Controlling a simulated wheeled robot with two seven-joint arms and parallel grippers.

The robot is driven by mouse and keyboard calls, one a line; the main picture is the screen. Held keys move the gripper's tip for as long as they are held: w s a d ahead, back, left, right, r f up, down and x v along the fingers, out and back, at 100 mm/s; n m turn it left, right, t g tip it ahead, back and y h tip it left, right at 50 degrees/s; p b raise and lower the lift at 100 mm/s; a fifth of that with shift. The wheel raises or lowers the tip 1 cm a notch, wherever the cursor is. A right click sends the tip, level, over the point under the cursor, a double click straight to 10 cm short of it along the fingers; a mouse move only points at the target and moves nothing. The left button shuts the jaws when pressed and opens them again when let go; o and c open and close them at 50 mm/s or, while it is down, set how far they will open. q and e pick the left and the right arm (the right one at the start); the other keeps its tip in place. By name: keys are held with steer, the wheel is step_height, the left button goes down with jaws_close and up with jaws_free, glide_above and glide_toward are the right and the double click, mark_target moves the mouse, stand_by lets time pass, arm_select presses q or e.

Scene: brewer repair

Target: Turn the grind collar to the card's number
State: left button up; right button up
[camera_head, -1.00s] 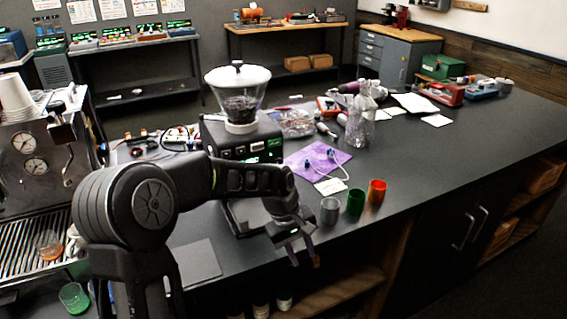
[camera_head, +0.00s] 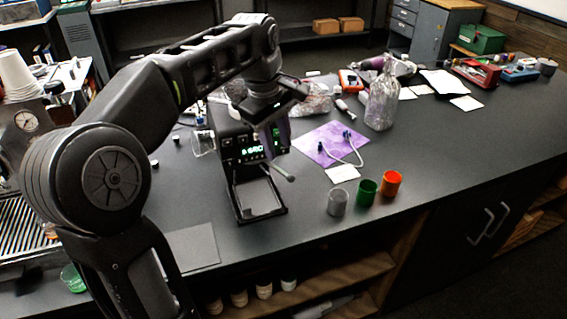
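The grinder (camera_head: 240,150) stands on the dark counter, with a lit green display on its front and a tray at its foot. Its collar and most of its hopper are hidden behind my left arm. My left gripper (camera_head: 276,135) points down at the grinder's upper right side; I cannot tell whether it touches it or whether its fingers are open. A small white card (camera_head: 342,173) lies at the front edge of the purple mat; its number is too small to read. My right gripper is not in view.
Grey (camera_head: 337,203), green (camera_head: 367,192) and orange (camera_head: 392,183) cups stand right of the grinder near the counter's front edge.

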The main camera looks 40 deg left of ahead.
mark_target(283, 172)
arm_select(q)
steer(key=f, duration=0.5)
steer(key=w+f+p, duration=0.1)
steer(key=f, duration=0.1)
steer(key=shift+w+d+f, duration=0.1)
steer(key=shift+d+f, duration=0.05)
steer(key=shift+c, duration=0.3)
jaws_close()
stand_by(1.0)
